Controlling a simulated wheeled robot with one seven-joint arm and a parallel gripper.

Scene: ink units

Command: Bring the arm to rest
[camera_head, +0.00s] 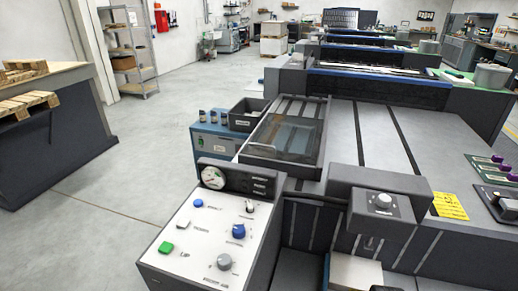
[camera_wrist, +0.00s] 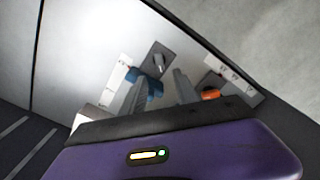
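My gripper (camera_wrist: 160,88) fills the lower part of the wrist view. Its purple housing has a dark upper edge and a small yellow and green light. Two grey fingers reach up from behind that edge with a gap between them, so it looks open. No object is clearly held. A blue part (camera_wrist: 148,83) shows near the left finger; I cannot tell whether it touches. A light panel with a dark knob (camera_wrist: 160,58) lies beyond the fingers, and an orange part (camera_wrist: 210,94) is to the right. I cannot make out my gripper in the head view.
A control console (camera_head: 185,220) with a gauge, buttons and knobs stands at the front. A long press (camera_head: 340,130) fills the right. A blue cabinet (camera_head: 212,145) stands behind the console. Wooden pallets (camera_head: 25,103) lie on a bench at left. Floor between is clear.

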